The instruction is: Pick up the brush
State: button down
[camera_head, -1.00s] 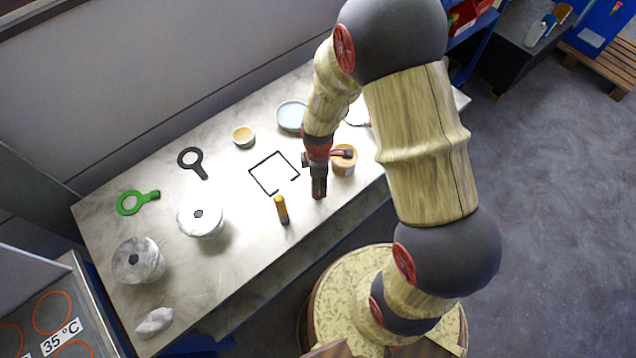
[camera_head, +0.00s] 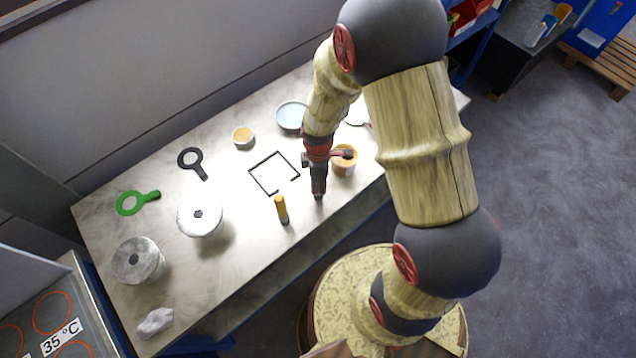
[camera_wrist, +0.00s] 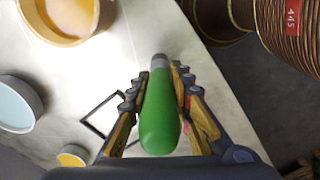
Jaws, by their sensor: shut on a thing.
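My gripper (camera_head: 318,194) points down at the front edge of the grey table, right of the yellow-handled tool. In the wrist view my gripper (camera_wrist: 159,78) is shut on a green handle with a grey end, which I take to be the brush (camera_wrist: 160,118). The handle lies lengthwise between the two fingers. The bristles cannot be made out. In the head view the brush is hidden by my gripper. I cannot tell whether it touches the table.
A yellow-handled tool (camera_head: 281,208) is just left of my gripper. An orange tub (camera_head: 344,166) is close on the right. A black square outline (camera_head: 262,184), a blue dish (camera_head: 291,115), a small cup (camera_head: 243,137) and flanged vessels (camera_head: 200,218) are further off.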

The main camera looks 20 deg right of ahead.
jog(key=shift+r, duration=0.45)
notch_tip(320, 180, up, 3)
jog(key=shift+f, duration=0.1)
jog(key=s+d+r+p, duration=0.1)
jog(key=s+d+r, duration=0.3)
jog(key=s+r, duration=0.5)
jog(key=s, duration=0.4)
jog(key=shift+s+d+r, duration=0.15)
jog(key=shift+s, duration=0.05)
dwell(1.9)
